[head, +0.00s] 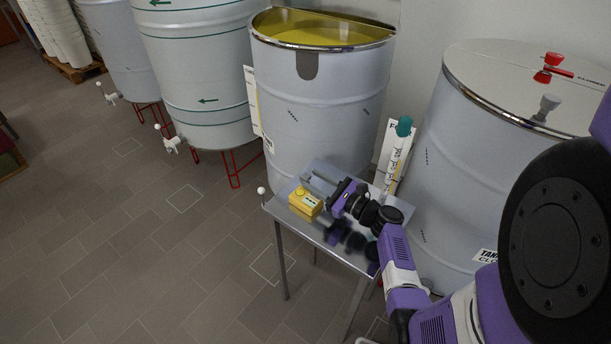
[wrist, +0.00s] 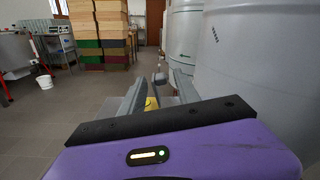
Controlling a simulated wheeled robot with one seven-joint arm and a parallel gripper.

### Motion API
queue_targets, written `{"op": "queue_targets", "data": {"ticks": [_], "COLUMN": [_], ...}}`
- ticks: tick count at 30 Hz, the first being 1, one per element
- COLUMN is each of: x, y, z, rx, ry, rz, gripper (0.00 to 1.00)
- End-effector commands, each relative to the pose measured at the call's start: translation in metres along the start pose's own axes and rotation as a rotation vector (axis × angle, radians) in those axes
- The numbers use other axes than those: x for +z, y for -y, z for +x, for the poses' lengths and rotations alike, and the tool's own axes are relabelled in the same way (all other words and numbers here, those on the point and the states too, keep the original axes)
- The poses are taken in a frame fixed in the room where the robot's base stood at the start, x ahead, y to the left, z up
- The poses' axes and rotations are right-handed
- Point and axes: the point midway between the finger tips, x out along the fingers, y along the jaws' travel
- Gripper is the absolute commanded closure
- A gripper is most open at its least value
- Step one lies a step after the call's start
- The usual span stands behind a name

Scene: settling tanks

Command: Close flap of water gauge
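A small yellow box with a pale label (head: 305,201), which looks like the water gauge, sits on the small metal table (head: 323,232). I cannot make out its flap clearly in the head view. My gripper (head: 318,182) is just above the table, beside and behind the box, with its fingers pointing left. In the wrist view, the two fingers of my gripper (wrist: 158,76) stand apart. A bit of yellow (wrist: 151,103) shows low between them, with a small grey upright piece just beyond. I cannot tell whether either finger touches anything.
A large open tank with yellow contents (head: 320,110) stands right behind the table. A lidded tank (head: 440,165) stands to the right. The tiled floor at left is clear.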

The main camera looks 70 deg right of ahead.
Motion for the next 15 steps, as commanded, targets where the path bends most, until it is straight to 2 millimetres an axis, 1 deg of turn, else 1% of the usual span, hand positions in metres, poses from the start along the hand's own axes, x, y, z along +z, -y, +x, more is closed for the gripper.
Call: {"op": "queue_targets", "data": {"ticks": [1, 3, 6, 10, 15], "x": [0.001, 0.001, 0.000, 0.000, -0.001], "y": [0.000, 0.000, 0.000, 0.000, 0.000], "z": [0.008, 0.018, 0.028, 0.035, 0.036], "rx": [0.002, 0.002, 0.001, 0.000, 0.000], "ry": [0.000, -0.001, -0.002, -0.001, -0.002], "rz": [0.000, -0.001, -0.001, -0.002, -0.002], "gripper": [0.62, 0.62, 0.62, 0.62, 0.62]}}
